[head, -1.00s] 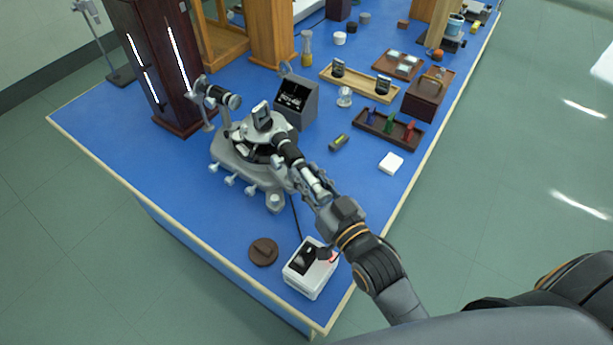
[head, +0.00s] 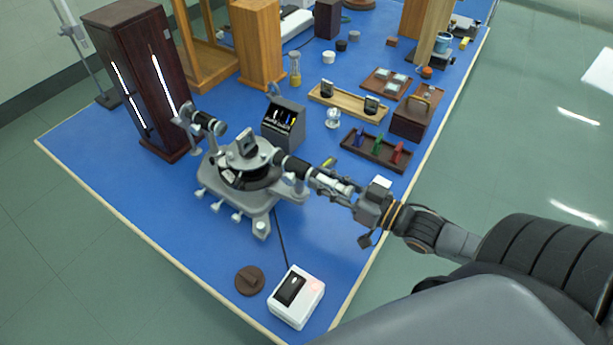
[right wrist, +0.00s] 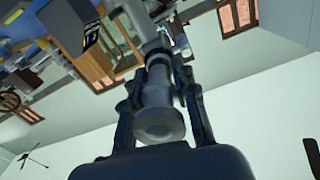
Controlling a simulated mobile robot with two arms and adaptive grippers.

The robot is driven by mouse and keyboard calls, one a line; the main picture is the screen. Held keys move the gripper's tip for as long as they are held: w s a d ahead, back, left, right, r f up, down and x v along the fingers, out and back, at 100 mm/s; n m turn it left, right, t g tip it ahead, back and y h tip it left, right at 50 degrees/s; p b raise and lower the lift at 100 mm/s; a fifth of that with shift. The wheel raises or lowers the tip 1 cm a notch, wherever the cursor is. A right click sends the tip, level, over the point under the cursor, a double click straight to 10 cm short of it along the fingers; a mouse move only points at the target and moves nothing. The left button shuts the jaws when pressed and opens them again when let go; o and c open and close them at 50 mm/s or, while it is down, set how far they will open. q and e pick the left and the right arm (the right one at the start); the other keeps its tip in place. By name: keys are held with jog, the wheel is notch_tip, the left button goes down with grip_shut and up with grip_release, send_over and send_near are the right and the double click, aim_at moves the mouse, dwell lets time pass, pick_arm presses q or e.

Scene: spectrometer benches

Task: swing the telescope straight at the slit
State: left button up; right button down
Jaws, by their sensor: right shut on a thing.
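The grey spectrometer (head: 247,172) stands on the blue bench. Its collimator (head: 207,124) is on the left, with the slit end (head: 186,116) facing the dark wooden cabinet (head: 135,80). Its black and silver telescope (head: 296,167) reaches out to the right and lies roughly in line with the collimator; I cannot tell if it is exactly straight. My right gripper (head: 350,193) is shut on the telescope's outer end. In the right wrist view the telescope (right wrist: 158,95) runs between the two fingers, its round eyepiece end towards the camera. My left gripper is out of view.
A white box (head: 297,297) and a brown disc (head: 250,280) lie near the front corner. A grey box (head: 284,122) stands behind the telescope. A dark rack with coloured pieces (head: 376,150) is to the right. Bare bench lies in front of the telescope.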

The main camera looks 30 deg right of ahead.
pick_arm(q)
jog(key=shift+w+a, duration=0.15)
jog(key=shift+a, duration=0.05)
pick_arm(e)
jog(key=shift+f, duration=0.1)
jog(key=c, duration=1.1)
grip_release()
jog(key=shift+c, duration=0.2)
jog(key=v, duration=1.2)
jog(key=shift+d, duration=0.1)
